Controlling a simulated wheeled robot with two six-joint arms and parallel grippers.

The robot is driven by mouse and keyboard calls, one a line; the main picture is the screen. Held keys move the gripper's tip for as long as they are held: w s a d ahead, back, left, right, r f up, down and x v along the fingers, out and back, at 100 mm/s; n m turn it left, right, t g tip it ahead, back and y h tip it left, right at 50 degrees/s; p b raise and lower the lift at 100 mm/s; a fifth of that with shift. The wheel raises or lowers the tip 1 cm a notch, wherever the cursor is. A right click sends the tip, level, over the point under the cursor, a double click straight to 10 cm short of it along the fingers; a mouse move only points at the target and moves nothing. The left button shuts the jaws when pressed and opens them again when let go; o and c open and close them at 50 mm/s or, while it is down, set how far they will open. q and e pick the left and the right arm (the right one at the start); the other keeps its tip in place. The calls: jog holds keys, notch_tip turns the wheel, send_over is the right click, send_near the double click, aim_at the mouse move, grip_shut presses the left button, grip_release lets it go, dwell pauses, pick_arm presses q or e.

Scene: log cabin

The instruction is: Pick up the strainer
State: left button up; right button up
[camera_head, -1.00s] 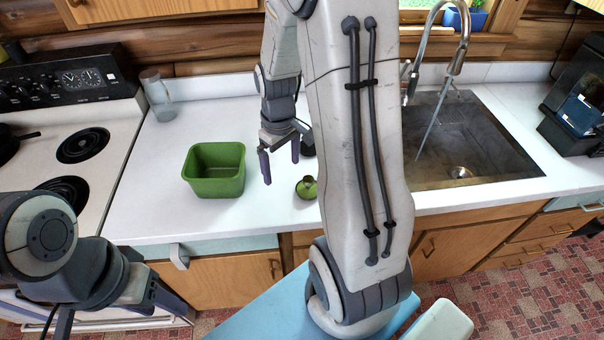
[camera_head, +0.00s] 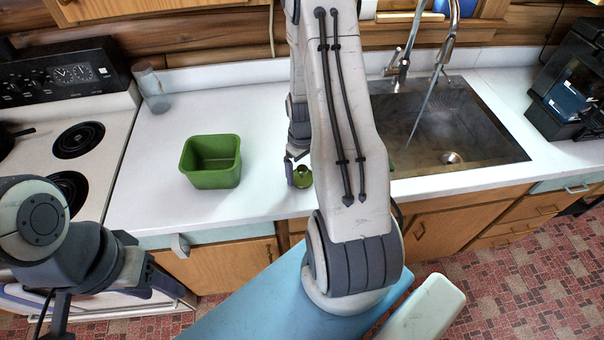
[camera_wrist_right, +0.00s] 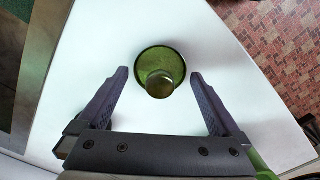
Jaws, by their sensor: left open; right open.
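A small round green object, which looks like the strainer (camera_head: 304,178), sits on the white counter beside my right forearm in the head view. In the right wrist view the strainer (camera_wrist_right: 153,57) shows as a green disc with a rounded knob toward the camera. My right gripper (camera_wrist_right: 158,75) is open, with one finger on each side of the strainer and a gap to both. In the head view the right gripper (camera_head: 292,168) is partly hidden by my arm. My left gripper (camera_head: 172,287) is low at the left, in front of the counter, small and hard to make out.
A green square container (camera_head: 211,180) stands left of the strainer on the counter (camera_head: 150,200). A glass jar (camera_head: 152,92) is at the back left, by the stove (camera_head: 60,165). The sink (camera_head: 455,125) with its faucet lies right. Counter between container and jar is clear.

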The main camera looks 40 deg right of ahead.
jog(key=shift+f, duration=0.85)
jog(key=c, duration=1.4)
jog(key=shift+o, duration=0.2)
jog(key=shift+r, duration=0.15)
jog(key=shift+r, duration=0.6)
notch_tip(320, 180, up, 3)
jog(key=shift+w+f+b, duration=0.1)
jog(key=shift+f+b, duration=0.05)
jog(key=shift+b, duration=0.65)
jog(key=s+d+r+b, duration=0.2)
jog(key=s+d+r, duration=0.4)
jog(key=d, duration=0.3)
jog(key=shift+s+d+r+b, duration=0.25)
jog(key=shift+d+r+b, duration=0.1)
jog(key=shift+d+r, duration=0.1)
